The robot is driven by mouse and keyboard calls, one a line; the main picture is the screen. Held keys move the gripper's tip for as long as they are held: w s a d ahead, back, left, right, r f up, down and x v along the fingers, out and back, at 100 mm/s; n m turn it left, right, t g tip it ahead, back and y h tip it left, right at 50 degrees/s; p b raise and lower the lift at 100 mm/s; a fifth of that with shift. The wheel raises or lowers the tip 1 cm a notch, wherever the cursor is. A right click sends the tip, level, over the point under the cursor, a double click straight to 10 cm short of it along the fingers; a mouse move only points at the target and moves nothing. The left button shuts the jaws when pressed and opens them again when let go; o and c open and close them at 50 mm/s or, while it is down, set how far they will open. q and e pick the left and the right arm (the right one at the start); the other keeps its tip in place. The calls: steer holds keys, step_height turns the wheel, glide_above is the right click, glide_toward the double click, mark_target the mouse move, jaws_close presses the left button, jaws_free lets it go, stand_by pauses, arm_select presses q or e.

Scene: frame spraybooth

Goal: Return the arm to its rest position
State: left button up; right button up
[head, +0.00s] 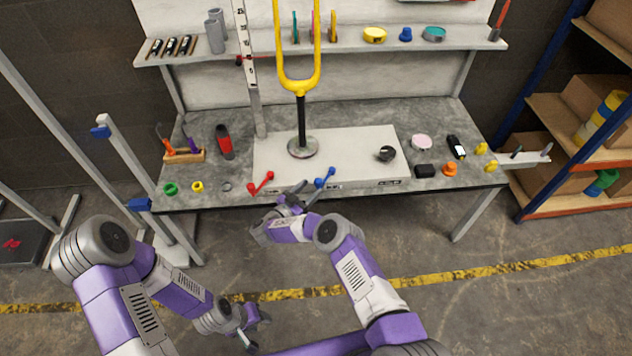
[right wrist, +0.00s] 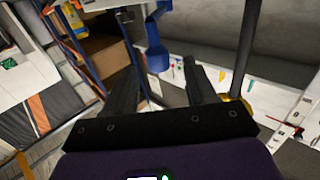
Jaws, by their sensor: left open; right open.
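My right gripper (head: 303,190) is open at the front edge of the workbench, between a red double-ended handle (head: 261,183) and a blue one (head: 325,178). In the right wrist view its two dark fingers (right wrist: 160,85) stand apart, with a blue part (right wrist: 157,55) showing between them; I cannot tell whether they touch it. Its arm reaches in from the lower right. My left gripper (head: 252,328) is open and low over the floor, in front of the bench and well clear of it. Nothing shows in its jaws.
A yellow fork (head: 298,84) stands on a pale platform (head: 345,140) on the grey workbench (head: 220,195). Small tools and rings lie on both sides. A grey post frame (head: 130,165) stands at left, and a shelf rack (head: 550,120) at right. The floor in front is clear.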

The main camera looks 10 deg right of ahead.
steer(key=shift+s+a, duration=0.25)
steer(key=shift+a, duration=0.1)
stand_by(0.3)
steer(key=w+a+n+t+y, duration=0.3)
steer(key=a+n+t+y, duration=0.1)
steer(key=y, duration=0.3)
steer(key=s+a+f+n+g+y+p, duration=0.2)
steer(key=s+a+f+n+y, duration=0.15)
steer(key=s+y, duration=0.35)
steer(key=s+d+g+y, duration=0.2)
steer(key=s+g, duration=0.4)
steer(key=s, duration=0.9)
steer(key=s+d+g+y, duration=0.2)
steer(key=s+g, duration=0.4)
steer(key=s, duration=1)
steer(key=shift+s+d+f+n+y+p, duration=0.2)
steer(key=shift+d+f+n+y+p, duration=0.05)
steer(key=shift+f+n+y+p, duration=0.15)
steer(key=shift+c, duration=0.3)
